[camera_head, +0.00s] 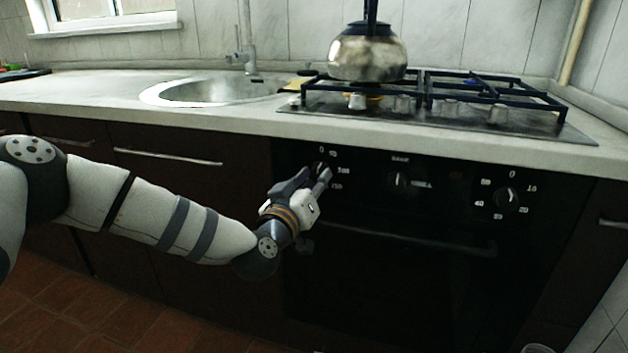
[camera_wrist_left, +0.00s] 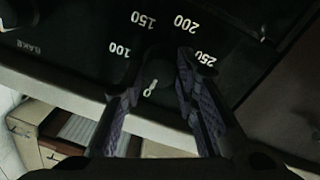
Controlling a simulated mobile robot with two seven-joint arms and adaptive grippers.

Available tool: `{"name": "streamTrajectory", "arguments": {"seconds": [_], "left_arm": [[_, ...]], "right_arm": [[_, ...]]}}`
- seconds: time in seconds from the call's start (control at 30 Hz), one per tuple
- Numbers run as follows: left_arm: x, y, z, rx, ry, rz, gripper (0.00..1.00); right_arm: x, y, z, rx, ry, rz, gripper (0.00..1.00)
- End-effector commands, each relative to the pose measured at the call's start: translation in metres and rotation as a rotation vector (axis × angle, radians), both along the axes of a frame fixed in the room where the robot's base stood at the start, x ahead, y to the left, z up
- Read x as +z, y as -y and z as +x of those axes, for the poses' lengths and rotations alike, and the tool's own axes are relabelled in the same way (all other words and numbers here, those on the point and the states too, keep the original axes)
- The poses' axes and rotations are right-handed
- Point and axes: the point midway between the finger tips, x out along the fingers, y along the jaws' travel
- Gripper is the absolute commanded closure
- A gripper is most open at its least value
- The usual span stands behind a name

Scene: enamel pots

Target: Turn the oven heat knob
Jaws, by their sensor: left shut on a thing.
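The oven heat knob (camera_wrist_left: 156,70) is a small dark knob on the black oven panel, with a pale pointer mark and the numbers 100, 150, 200 and 250 around it in the left wrist view. My left gripper (camera_head: 319,175) is at this knob, at the left end of the panel in the head view, and mostly covers it there. In the left wrist view the left gripper's two fingers (camera_wrist_left: 160,76) are on either side of the knob, shut on it. My right gripper is not in view.
The oven's middle knob (camera_head: 398,181) and right knob (camera_head: 507,198) are on the same panel. The oven handle (camera_head: 420,241) runs below. The worktop edge is just above, with a gas hob (camera_head: 550,122), a metal kettle (camera_head: 366,55) and a sink (camera_head: 205,92).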

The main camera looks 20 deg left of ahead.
Motion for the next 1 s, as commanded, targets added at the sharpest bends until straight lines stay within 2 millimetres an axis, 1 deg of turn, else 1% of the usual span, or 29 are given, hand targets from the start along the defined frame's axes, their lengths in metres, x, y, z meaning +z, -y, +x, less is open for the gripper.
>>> {"name": "streamTrajectory", "arguments": {"seconds": [0.3,0.7,0.73,0.8,1.0], "left_arm": [[0.0000,-0.0002,0.0001,0.001,0.000,-0.077,1.00],[-0.0001,-0.0004,0.0001,0.002,0.000,-0.084,1.00],[0.0000,-0.0003,0.0001,0.002,0.000,-0.083,0.66],[-0.0001,-0.0003,0.0001,0.002,0.000,-0.083,0.52],[-0.0001,-0.0002,0.0000,0.001,0.000,-0.082,0.52]], "right_arm": [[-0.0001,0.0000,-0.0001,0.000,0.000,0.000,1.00],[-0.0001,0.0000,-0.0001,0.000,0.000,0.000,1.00],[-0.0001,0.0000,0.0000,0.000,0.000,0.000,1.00],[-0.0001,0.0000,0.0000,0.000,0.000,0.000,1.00],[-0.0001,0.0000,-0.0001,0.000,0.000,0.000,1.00]]}}
